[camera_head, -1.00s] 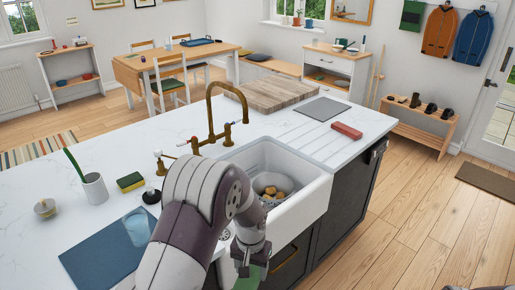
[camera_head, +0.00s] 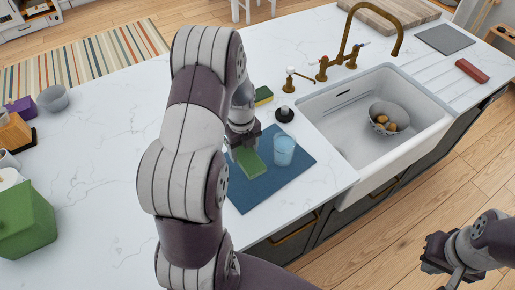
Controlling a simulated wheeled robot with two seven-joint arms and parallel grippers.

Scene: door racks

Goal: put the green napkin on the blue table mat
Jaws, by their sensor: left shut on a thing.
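The blue table mat (camera_head: 278,182) lies on the white counter, left of the sink. The green napkin (camera_head: 250,163) is a small folded piece over the mat's upper left part. My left gripper (camera_head: 243,147) is shut on the napkin and points down. I cannot tell whether the napkin touches the mat. My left arm hides the area left of the mat. My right gripper (camera_head: 440,262) is at the lower right, over the floor and away from the counter; its jaw opening is unclear.
A light blue glass (camera_head: 284,150) stands on the mat, just right of the napkin. A yellow-green sponge (camera_head: 263,95) and a black stopper (camera_head: 284,114) are behind it. A green box (camera_head: 25,222) stands far left.

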